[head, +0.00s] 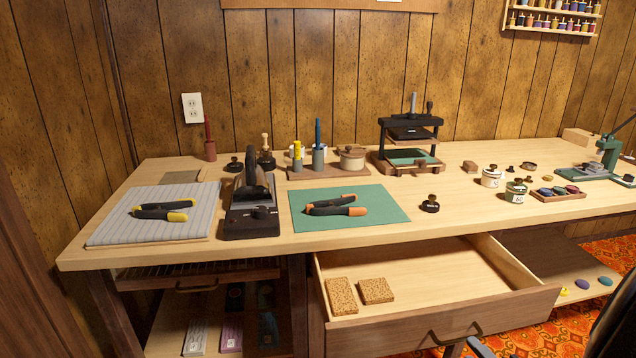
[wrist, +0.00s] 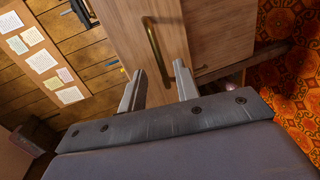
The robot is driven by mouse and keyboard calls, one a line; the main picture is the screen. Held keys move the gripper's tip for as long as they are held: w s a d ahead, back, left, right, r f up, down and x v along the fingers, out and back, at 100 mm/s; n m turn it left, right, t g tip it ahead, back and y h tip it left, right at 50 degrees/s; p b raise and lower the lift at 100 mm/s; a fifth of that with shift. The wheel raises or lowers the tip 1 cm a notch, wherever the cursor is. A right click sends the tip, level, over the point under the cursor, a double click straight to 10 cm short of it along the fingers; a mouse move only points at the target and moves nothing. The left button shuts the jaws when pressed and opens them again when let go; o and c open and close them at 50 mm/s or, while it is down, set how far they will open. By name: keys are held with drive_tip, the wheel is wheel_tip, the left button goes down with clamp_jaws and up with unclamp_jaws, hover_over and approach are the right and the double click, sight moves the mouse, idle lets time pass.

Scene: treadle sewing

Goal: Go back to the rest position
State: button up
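My gripper (wrist: 160,70) is open in the wrist view, with a clear gap between its two grey fingers. A brass bar handle (wrist: 153,45) on a wooden drawer front shows past the fingertips, its lower end between them in the picture; the fingers do not close on it. In the head view the wide drawer (head: 420,321) under the bench is pulled open, with its dark handle (head: 455,336) at the front. A grey part of my gripper (head: 480,346) shows just right of that handle; the rest is cut off by the frame.
Two cork blocks (head: 342,296) (head: 377,290) lie in the drawer. The bench top (head: 455,215) bears pliers on a green mat (head: 385,195) and on a striped cloth (head: 110,228), a small press (head: 409,140) and jars. Open shelves sit left of the drawer.

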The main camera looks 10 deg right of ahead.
sight(461, 340)
drive_tip(key=x, duration=0.3)
drive_tip(key=shift+w+b, duration=0.1)
drive_tip(key=shift+b, duration=0.2)
drive_tip(key=shift+x, duration=0.8)
drive_tip(key=shift+r, duration=0.2)
drive_tip(key=shift+f, duration=0.1)
